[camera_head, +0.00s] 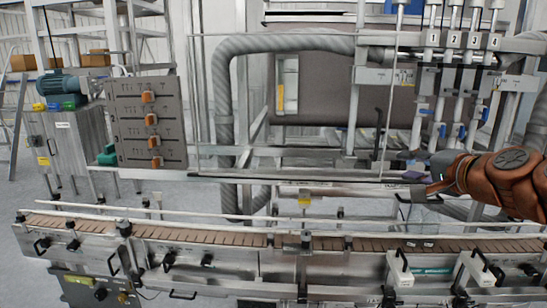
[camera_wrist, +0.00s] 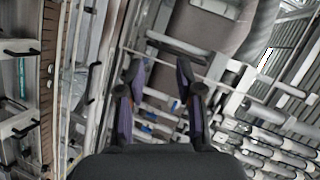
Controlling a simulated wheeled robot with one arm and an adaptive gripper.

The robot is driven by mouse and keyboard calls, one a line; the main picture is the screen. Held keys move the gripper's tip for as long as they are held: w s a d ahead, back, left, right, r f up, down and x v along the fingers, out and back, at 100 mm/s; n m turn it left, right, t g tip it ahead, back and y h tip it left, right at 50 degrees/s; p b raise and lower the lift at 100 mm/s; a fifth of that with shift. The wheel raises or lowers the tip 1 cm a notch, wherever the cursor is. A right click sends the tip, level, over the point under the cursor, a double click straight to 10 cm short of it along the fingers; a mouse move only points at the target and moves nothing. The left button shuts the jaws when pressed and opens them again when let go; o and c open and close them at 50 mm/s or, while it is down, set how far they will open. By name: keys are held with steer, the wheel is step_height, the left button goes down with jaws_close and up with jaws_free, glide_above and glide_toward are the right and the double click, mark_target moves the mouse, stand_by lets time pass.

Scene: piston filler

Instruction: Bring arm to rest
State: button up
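My gripper (camera_wrist: 160,82) is open in the wrist view, with its two dark, purple-padded fingers apart and nothing between them. In the head view my gripper (camera_head: 420,172) shows small at the end of my orange arm, which reaches in from the right edge. It is in front of the filler frame, above the conveyor and below the numbered filling cylinders. From the head view alone I cannot tell whether it touches the metal rail beside it.
The slatted conveyor (camera_head: 180,232) runs across the front. A control panel with orange switches (camera_head: 130,122) stands at the left. A thick grey hose (camera_head: 222,95) bends down inside the frame. Numbered cylinders (camera_head: 455,65) stand above my arm. Metal rails crowd the gripper.

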steer(key=s+a+f+n+g, duration=0.8)
steer(key=s+a+f, duration=0.5)
steer(key=a+f, duration=0.3)
steer(key=s+d+f+n+g+h, duration=0.1)
steer(key=s+d+f+g, duration=0.1)
steer(key=s+f, duration=0.2)
steer(key=s+d+f+n+g+h, duration=0.1)
steer(key=s+f+g, duration=0.2)
steer(key=s, duration=0.7)
steer(key=s+d+f+n+g+h, duration=0.1)
steer(key=s+d+f+g+h, duration=0.1)
steer(key=s+f, duration=0.4)
steer(key=shift+s+d+g, duration=0.3)
steer(key=shift+s+g, duration=0.3)
steer(key=shift+s, duration=0.5)
